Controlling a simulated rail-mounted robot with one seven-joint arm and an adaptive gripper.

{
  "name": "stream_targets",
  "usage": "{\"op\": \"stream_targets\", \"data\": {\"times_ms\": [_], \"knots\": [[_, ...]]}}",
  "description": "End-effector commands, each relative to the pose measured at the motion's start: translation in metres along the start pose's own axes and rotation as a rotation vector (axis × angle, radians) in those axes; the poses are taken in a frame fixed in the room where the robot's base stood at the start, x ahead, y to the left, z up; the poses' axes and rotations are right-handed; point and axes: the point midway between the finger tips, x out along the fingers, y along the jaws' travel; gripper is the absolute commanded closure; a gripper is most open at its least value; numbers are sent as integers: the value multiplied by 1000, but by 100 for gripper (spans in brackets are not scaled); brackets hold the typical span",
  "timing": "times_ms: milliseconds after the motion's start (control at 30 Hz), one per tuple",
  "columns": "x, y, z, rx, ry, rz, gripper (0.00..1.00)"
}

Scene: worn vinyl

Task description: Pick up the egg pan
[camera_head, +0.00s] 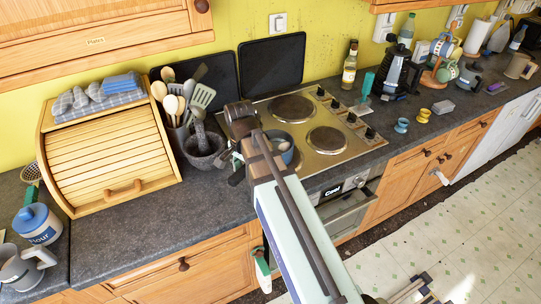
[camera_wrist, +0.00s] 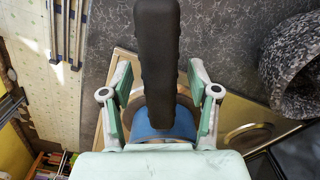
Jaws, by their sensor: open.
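The egg pan (camera_head: 287,156) is a small blue pan on the front left of the stove, partly hidden by my arm in the head view. In the wrist view its blue body (camera_wrist: 165,130) and long dark handle (camera_wrist: 157,55) show. The handle runs up the picture between the two fingers of my gripper (camera_wrist: 158,78). The fingers are open, one on each side, with a gap to the handle. In the head view my arm hides most of the gripper, so its exact height over the handle is hard to tell.
A stone mortar (camera_head: 204,149) stands on the counter just left of the pan; it also shows in the wrist view (camera_wrist: 305,65). A utensil holder (camera_head: 177,133) and a wooden bread box (camera_head: 108,155) are farther left. The stove top (camera_head: 331,108) has bare burners.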

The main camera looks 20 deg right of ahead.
Motion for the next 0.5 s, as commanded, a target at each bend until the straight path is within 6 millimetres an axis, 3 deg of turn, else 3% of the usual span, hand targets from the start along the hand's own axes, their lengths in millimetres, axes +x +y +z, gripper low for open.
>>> {"op": "stream_targets", "data": {"times_ms": [333,367,500], "knots": [[6,0,0,0,0,-1,40],[6,0,0,0,0,-1,43],[6,0,0,0,0,0,93]]}}
